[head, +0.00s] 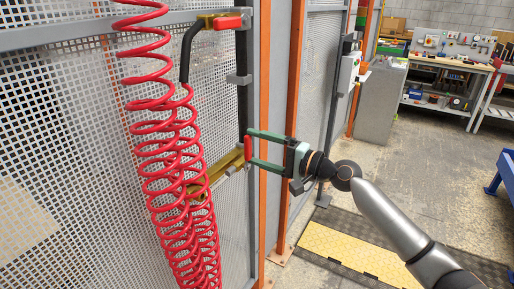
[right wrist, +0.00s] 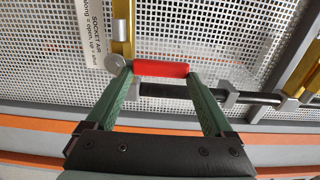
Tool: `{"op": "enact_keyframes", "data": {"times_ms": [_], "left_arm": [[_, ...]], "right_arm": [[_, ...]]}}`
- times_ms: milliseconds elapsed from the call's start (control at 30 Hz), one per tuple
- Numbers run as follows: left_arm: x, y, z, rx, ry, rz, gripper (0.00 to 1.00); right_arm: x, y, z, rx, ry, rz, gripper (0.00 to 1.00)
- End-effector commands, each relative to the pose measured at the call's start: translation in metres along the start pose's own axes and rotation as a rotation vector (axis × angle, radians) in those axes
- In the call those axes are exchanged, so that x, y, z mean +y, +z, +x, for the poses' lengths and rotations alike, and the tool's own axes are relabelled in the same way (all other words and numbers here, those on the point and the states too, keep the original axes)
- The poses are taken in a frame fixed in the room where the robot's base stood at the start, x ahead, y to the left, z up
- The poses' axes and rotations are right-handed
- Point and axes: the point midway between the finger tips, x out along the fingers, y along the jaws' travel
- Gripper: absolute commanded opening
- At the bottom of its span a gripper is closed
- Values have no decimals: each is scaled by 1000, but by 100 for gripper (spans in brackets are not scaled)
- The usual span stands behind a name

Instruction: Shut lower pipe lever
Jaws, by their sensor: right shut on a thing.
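The lower pipe lever (head: 247,149) is a short red handle at the end of a brass valve (head: 225,166) on the dark upright pipe. In the head view it stands upright, across the line of the brass fitting. My right gripper (head: 252,148) reaches in from the right with green fingers above and below the lever. In the right wrist view the red lever (right wrist: 162,69) lies lengthwise between the tips of my right gripper (right wrist: 160,75), which is shut on its two ends. My left gripper is not in view.
An upper red lever (head: 228,22) lies level on another brass valve. Red coiled hoses (head: 165,150) hang left of the pipe before a perforated panel (head: 60,130). An orange post (head: 290,120) stands behind my gripper. A partly legible label (right wrist: 98,35) shows beside the valve.

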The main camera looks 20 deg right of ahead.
Motion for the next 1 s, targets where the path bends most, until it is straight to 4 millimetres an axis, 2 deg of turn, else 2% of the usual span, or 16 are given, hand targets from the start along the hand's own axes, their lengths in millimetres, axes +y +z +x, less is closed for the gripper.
{"op": "enact_keyframes", "data": {"times_ms": [500,533,633,667,867,1000], "left_arm": [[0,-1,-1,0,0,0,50],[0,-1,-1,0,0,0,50],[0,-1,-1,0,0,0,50],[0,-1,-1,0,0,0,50],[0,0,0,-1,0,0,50],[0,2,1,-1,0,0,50]], "right_arm": [[0,-2,0,1,0,27,0],[0,-2,0,1,0,27,88],[0,-2,0,1,0,26,99],[0,-2,0,1,0,25,100],[0,-2,0,1,0,22,100],[2,-2,-8,1,2,21,100]]}}
